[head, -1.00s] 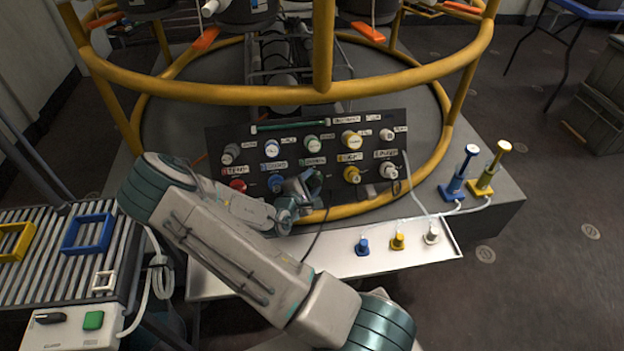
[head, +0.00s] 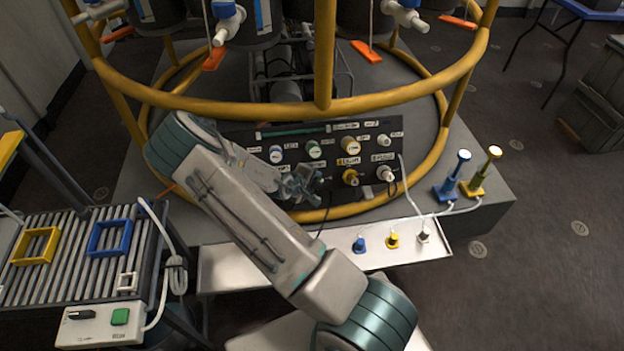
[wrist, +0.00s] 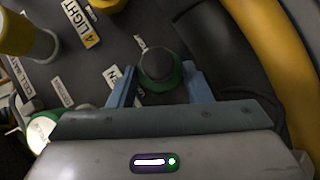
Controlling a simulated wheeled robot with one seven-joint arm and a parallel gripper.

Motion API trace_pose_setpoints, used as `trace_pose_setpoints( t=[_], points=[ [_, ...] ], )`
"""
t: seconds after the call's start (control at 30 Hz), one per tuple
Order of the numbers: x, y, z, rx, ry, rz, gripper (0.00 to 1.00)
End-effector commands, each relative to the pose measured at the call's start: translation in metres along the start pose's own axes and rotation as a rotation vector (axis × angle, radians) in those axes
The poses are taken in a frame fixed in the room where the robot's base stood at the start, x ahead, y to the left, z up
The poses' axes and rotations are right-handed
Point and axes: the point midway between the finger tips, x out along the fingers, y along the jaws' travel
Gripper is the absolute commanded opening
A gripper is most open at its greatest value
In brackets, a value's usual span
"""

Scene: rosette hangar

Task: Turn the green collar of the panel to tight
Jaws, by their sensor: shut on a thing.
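The dark panel (head: 233,131) stands tilted on the platform inside the yellow ring frame, with two rows of coloured collars and white labels. In the wrist view, the green collar (wrist: 147,85) with its dark round plug sits between the two blue-grey fingers of my gripper (wrist: 161,80). The fingers are shut on its sides. In the head view, my gripper (head: 311,185) is at the lower row of the panel and hides most of this collar. Any tight mark near the collar is not readable.
A yellow collar (head: 351,177) and a white one (head: 386,174) are to the right in the same row; another green collar (head: 314,150) is above. The yellow rail (head: 350,211) curves below the panel. A pale tray (head: 290,262) with small plugs lies in front.

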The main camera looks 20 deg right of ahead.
Motion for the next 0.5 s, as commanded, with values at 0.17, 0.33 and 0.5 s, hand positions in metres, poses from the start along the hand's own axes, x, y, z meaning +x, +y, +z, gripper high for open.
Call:
trace_pose_setpoints(
  t=[0.17,0.33,0.5],
  points=[
    [-0.0005,0.0013,0.0002,0.051,0.000,-0.039,0.22],
    [0.0000,0.0011,0.0003,0.073,0.000,-0.055,0.22],
    [0.0003,0.0009,0.0004,0.078,-0.001,-0.059,0.22]
  ],
)
